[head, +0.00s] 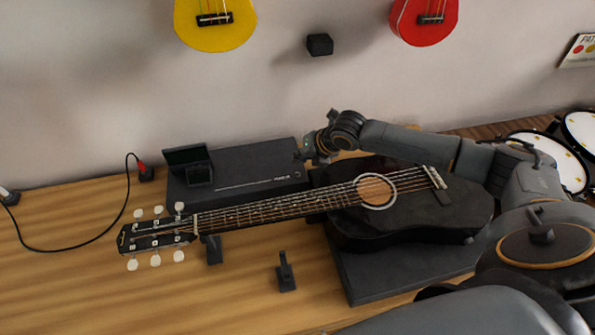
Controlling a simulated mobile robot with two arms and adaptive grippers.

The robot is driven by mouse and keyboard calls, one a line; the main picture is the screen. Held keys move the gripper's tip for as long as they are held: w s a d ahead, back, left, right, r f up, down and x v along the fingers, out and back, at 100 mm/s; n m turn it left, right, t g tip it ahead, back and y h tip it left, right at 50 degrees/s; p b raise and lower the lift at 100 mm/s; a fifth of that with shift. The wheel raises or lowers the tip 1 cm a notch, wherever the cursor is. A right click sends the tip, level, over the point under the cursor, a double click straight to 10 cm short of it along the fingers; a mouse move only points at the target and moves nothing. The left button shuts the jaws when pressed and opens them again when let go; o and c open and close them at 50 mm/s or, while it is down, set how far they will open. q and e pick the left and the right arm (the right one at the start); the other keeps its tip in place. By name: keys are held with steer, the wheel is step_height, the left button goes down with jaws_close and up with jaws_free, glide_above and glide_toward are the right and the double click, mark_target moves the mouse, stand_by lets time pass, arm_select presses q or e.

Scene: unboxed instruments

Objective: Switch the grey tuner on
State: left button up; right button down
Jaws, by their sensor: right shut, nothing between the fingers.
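A small dark grey device with a raised, dark screen panel (187,155) sits on the left end of a flat black box; it looks like the tuner. Its screen looks unlit, and I cannot make out a switch on it. My right gripper (303,152) is shut and empty at the right end of the black box, well to the right of the device. Whether it touches the box I cannot tell. My left gripper is out of view.
The flat black box (255,165) stands against the wall. A black guitar (440,208) lies in front, its neck pointing left past the box. Small black stands (286,275) are on the wooden table (110,290). A cable (92,240) runs at left; drums (545,150) are at right.

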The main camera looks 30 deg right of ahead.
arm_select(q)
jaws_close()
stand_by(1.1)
